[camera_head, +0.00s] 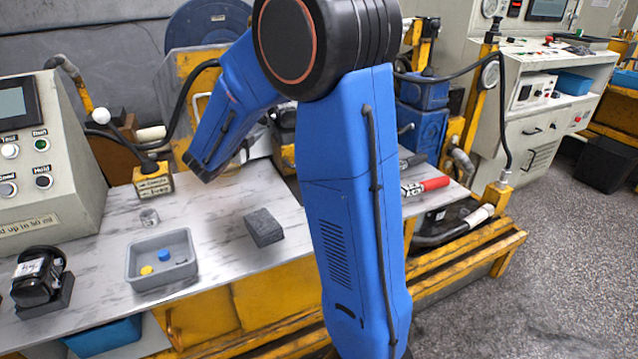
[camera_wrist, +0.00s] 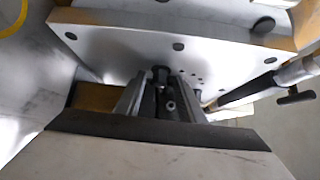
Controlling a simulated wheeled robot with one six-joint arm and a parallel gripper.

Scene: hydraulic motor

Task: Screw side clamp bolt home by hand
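In the wrist view a pale metal block (camera_wrist: 110,48) with several dark holes lies ahead of my gripper. A dark bolt-like part (camera_wrist: 160,73) shows at its lower edge, between the tips of my gripper (camera_wrist: 162,88). I take it for the side clamp bolt. A small round metal piece (camera_wrist: 171,105) shows nearer, between the fingers. Whether the fingers touch the bolt, and how deep it sits, I cannot tell. In the head view my blue arm hides my gripper and most of the clamp area.
A grey tray (camera_head: 133,279) with a blue and a yellow piece stands on the bench (camera_head: 215,225). A dark grey block (camera_head: 264,228), a small metal cylinder (camera_head: 149,217) and a black motor (camera_head: 40,280) are nearby. In the wrist view a rod with a handle (camera_wrist: 265,85) lies close at right.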

